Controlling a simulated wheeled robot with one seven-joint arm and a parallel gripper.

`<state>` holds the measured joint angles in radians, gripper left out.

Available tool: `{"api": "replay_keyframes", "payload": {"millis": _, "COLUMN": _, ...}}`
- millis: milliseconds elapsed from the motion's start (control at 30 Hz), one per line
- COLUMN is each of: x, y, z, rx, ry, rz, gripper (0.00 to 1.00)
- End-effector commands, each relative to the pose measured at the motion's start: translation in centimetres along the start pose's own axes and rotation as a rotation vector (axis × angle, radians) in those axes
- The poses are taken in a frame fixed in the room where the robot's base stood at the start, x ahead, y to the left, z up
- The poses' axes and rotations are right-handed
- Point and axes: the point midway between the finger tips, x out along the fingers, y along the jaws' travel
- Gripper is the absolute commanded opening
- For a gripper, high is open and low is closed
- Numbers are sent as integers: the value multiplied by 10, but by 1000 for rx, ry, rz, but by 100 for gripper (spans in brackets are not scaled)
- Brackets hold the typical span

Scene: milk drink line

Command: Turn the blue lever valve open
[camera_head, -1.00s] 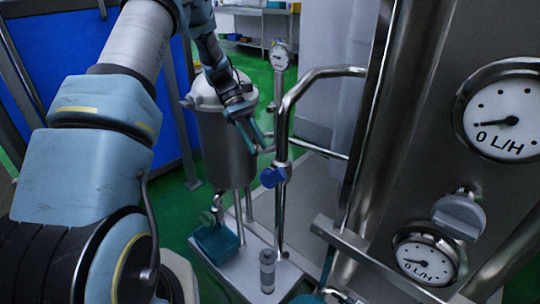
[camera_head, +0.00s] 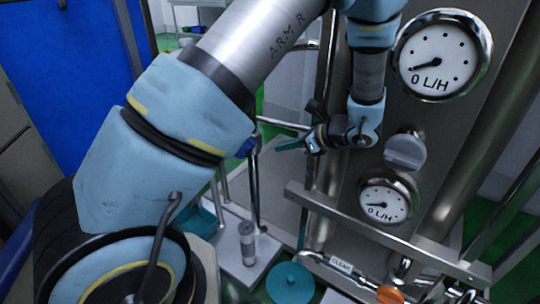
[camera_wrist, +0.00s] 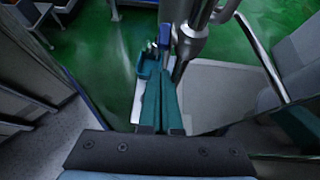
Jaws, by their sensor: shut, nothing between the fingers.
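The blue lever valve (camera_head: 247,148) sits on an upright steel pipe and is partly hidden behind my arm in the head view. A blue part that looks like it shows just beyond my fingertips in the wrist view (camera_wrist: 164,36). My gripper (camera_head: 280,147) has teal fingers that point left toward the blue lever, with a visible gap in the head view. In the wrist view my gripper (camera_wrist: 160,74) is shut, its two fingers side by side with nothing held. The lever's exact angle cannot be told.
A steel panel on the right carries a large gauge (camera_head: 440,57), a smaller gauge (camera_head: 385,203) and a grey knob (camera_head: 405,151). Below are a pipe with an orange valve (camera_head: 390,294) and a teal disc (camera_head: 291,282). A grey cylinder (camera_head: 247,243) stands on the pale base.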

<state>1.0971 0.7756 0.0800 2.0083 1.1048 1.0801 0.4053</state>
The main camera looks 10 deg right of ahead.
Motion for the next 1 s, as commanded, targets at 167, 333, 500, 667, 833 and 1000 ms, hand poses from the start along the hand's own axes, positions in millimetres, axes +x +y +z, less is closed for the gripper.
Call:
{"api": "replay_keyframes", "payload": {"millis": 167, "x": 7, "y": -5, "z": -2, "rx": 23, "ry": -20, "rz": -18, "gripper": 0}}
{"api": "replay_keyframes", "payload": {"millis": 333, "x": 35, "y": -5, "z": -2, "rx": 21, "ry": -19, "rz": -14, "gripper": 0}}
{"api": "replay_keyframes", "payload": {"millis": 500, "x": 66, "y": -5, "z": -2, "rx": 19, "ry": -18, "rz": -14, "gripper": 0}}
{"api": "replay_keyframes", "payload": {"millis": 667, "x": 86, "y": -6, "z": -1, "rx": 19, "ry": -18, "rz": -14, "gripper": 0}}
{"api": "replay_keyframes", "payload": {"millis": 833, "x": 96, "y": -6, "z": -1, "rx": 17, "ry": -16, "rz": -16, "gripper": 0}}
{"api": "replay_keyframes", "payload": {"millis": 1000, "x": 98, "y": -6, "z": -1, "rx": 18, "ry": -16, "rz": -17, "gripper": 0}}
